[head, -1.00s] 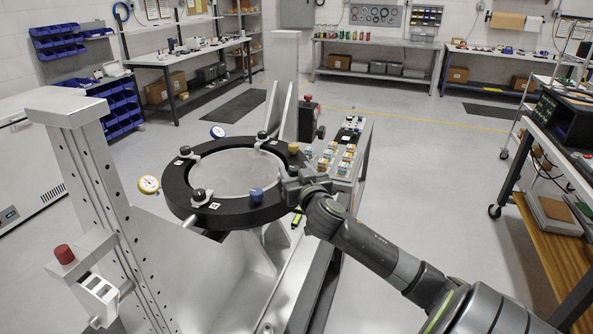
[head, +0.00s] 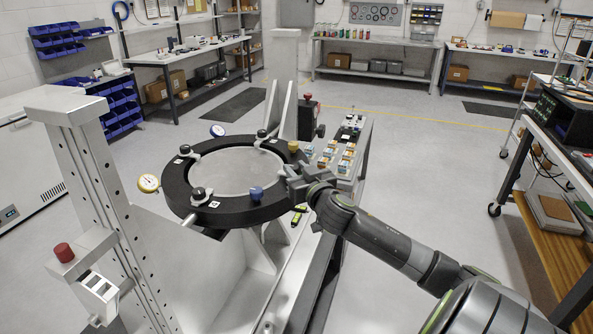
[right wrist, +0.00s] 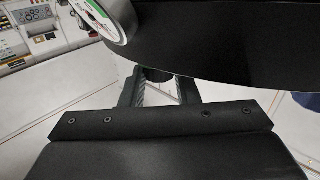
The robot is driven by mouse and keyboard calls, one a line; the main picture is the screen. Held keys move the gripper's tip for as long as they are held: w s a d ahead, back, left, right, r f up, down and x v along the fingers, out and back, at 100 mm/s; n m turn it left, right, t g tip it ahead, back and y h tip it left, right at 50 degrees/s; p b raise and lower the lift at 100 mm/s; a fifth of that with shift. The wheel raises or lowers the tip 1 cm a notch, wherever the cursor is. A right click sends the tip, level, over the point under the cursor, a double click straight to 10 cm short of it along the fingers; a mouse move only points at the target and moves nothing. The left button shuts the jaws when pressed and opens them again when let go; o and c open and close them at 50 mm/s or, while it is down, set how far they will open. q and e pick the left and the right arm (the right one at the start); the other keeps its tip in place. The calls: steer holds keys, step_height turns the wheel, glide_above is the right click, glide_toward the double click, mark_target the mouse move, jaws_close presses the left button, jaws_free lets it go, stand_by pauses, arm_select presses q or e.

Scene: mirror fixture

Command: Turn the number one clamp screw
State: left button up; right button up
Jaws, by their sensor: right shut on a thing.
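The black ring fixture (head: 238,212) holds a round grey mirror (head: 237,170). Knobs stand around its top: a yellow one (head: 293,147), a blue one (head: 256,193) and black ones (head: 198,193). I cannot read any number on them. My right gripper (head: 287,176) is at the ring's right outer edge. In the right wrist view its two fingers (right wrist: 158,92) are closed around a small dark knob (right wrist: 157,74) just by the ring's dark side (right wrist: 220,50). Most of that knob is hidden by the fingers and ring. My left gripper is not in view.
Dial gauges with a yellow rim (head: 148,183) and a blue rim (head: 217,131) stick out at the ring's left and back. A green-rimmed gauge (right wrist: 103,15) is close by my right fingers. A cart with small boxes (head: 345,150) stands behind.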

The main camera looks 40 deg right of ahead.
steer(key=shift+d+n+t+y, duration=0.2)
steer(key=shift+n+y, duration=0.5)
steer(key=shift+y, duration=0.35)
steer(key=shift+d+n+t+y, duration=0.1)
steer(key=shift+n+t+y, duration=0.1)
steer(key=shift+n+y, duration=0.7)
steer(key=shift+d+f+n+y+b, duration=0.15)
steer(key=shift+n+y+b, duration=0.1)
steer(key=shift+y+b, duration=0.4)
steer(key=shift+a+f+n+y+b, duration=0.1)
steer(key=shift+n+y+b, duration=0.15)
steer(key=shift+y+b, duration=0.4)
steer(key=n+y+b, duration=0.1)
steer(key=y+b, duration=0.1)
steer(key=b, duration=1)
steer(key=d+n+g+y+b, duration=0.1)
steer(key=n+y+b, duration=0.1)
steer(key=b, duration=1)
steer(key=shift+f+y, duration=0.1)
steer(key=shift+y, duration=0.15)
steer(key=shift+a+r+n+y+b, duration=0.15)
steer(key=shift+n+y+b, duration=0.3)
steer(key=shift+b, duration=0.65)
steer(key=shift+w+r+g+y+b, duration=0.1)
steer(key=shift+g+y+b, duration=0.2)
steer(key=shift+g+y, duration=0.15)
steer(key=shift+n+g+y+b, duration=0.25)
steer(key=shift+n+y+b, duration=0.05)
steer(key=shift+n+y, duration=0.4)
